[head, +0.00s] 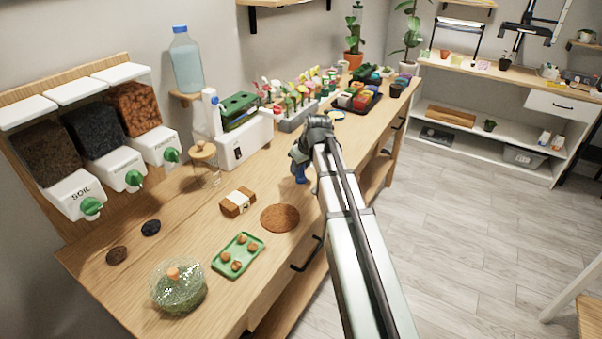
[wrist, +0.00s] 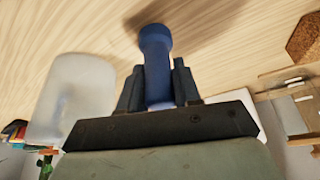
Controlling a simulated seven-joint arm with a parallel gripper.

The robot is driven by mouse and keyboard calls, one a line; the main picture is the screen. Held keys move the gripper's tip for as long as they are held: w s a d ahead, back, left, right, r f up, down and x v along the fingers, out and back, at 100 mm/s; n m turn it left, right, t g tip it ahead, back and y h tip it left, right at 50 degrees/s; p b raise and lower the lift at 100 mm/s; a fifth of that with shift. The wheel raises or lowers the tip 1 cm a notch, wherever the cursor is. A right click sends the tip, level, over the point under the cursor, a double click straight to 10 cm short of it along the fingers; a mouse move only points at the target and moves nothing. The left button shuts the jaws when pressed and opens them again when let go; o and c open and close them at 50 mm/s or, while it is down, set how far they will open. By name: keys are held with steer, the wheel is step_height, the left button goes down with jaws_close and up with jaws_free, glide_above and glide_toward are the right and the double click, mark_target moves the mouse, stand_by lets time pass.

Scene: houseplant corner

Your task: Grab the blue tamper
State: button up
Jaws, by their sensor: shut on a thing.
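The blue tamper (wrist: 155,45) is between the two fingers of my gripper (wrist: 158,88) in the wrist view. The fingers are shut on its shaft, and its rounded end points away from my wrist. In the head view the tamper (head: 300,172) shows as a small blue piece below my gripper (head: 300,160), over the front part of the wooden bench (head: 180,210). My arm hides part of it. A shadow falls on the wood near it in the wrist view; I cannot tell whether the tamper touches the bench.
A translucent container (wrist: 70,100) stands close left of my gripper in the wrist view. A round brown mat (head: 280,217), a small brown-and-white block (head: 237,202) and a green tray (head: 238,255) with several balls lie nearby. A white machine (head: 240,140) stands behind.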

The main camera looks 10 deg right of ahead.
steer(key=c, duration=0.5)
steer(key=shift+o, duration=0.2)
